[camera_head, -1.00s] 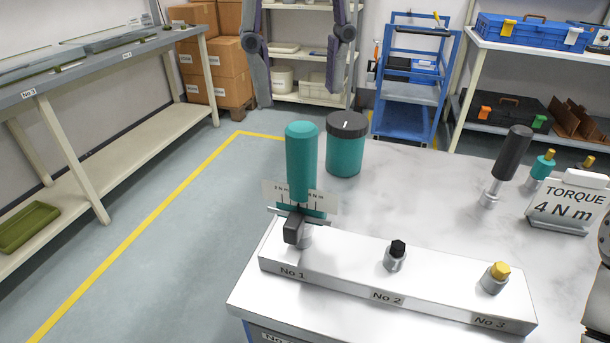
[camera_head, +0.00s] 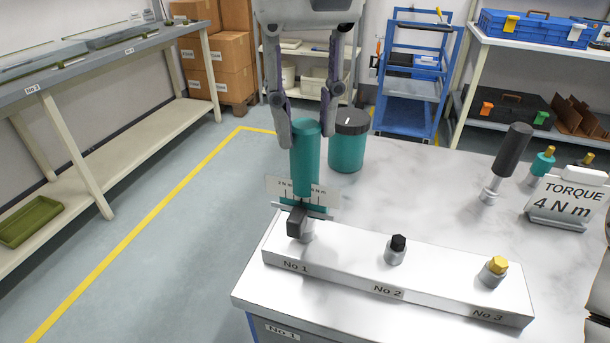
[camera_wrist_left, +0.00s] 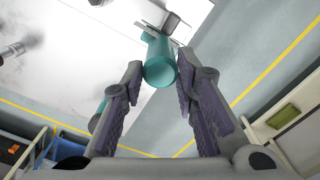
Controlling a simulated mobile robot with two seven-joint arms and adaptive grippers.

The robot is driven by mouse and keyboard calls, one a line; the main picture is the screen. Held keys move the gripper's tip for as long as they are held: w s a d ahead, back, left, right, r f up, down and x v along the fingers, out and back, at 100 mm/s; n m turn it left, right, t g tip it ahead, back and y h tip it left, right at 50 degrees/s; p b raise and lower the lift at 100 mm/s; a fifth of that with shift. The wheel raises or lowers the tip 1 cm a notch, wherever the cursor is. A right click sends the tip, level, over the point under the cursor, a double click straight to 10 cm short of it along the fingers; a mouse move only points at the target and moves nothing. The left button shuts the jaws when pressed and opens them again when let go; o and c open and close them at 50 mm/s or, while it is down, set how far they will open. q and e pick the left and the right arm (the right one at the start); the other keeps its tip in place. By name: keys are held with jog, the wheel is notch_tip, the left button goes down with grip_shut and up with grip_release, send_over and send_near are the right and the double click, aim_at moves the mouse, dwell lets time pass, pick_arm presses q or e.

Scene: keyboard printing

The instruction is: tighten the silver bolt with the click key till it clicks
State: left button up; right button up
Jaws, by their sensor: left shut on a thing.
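The click key (camera_head: 305,158) has a teal handle and stands upright at the No 1 place of the white bolt block (camera_head: 340,270). A dark block and a scale plate (camera_head: 275,187) sit at its lower end. The silver bolt is not visible; the key's foot covers the No 1 place. My left gripper (camera_head: 308,128) points down from above with its two fingers on either side of the handle top, shut on it. The left wrist view shows the teal handle (camera_wrist_left: 160,72) between the fingers.
A black bolt (camera_head: 398,243) at No 2 and a gold bolt (camera_head: 496,266) at No 3 stand on the block. A teal jar (camera_head: 349,145) is close behind the key. A black-handled tool (camera_head: 512,150) and a "TORQUE 4 N m" sign (camera_head: 568,203) stand right. The table's middle is clear.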

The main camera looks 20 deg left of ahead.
pick_arm(q)
grip_shut()
jog(key=shift+o, duration=2)
grip_release()
grip_shut()
jog(key=shift+f, duration=0.1)
jog(key=shift+r, duration=3.55)
